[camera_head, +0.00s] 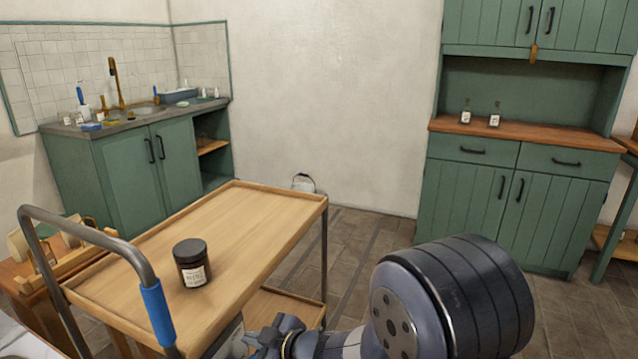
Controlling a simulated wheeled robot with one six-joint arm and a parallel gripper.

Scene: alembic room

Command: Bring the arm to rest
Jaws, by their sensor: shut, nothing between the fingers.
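My arm comes in at the bottom of the head view, with a large rounded dark joint right of centre. My gripper (264,340) shows small at the bottom edge, left of that joint and in front of the trolley's near right corner. It is shut and holds nothing. Its lower part is cut off by the picture edge.
A wooden-topped trolley (240,225) with a blue-gripped handle (158,314) stands close on the left, bearing a dark labelled jar (191,263). A green sink cabinet (128,168) and green dresser (465,205) stand behind. A small pail (303,183) is by the wall. Open floor (350,238) lies between trolley and dresser.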

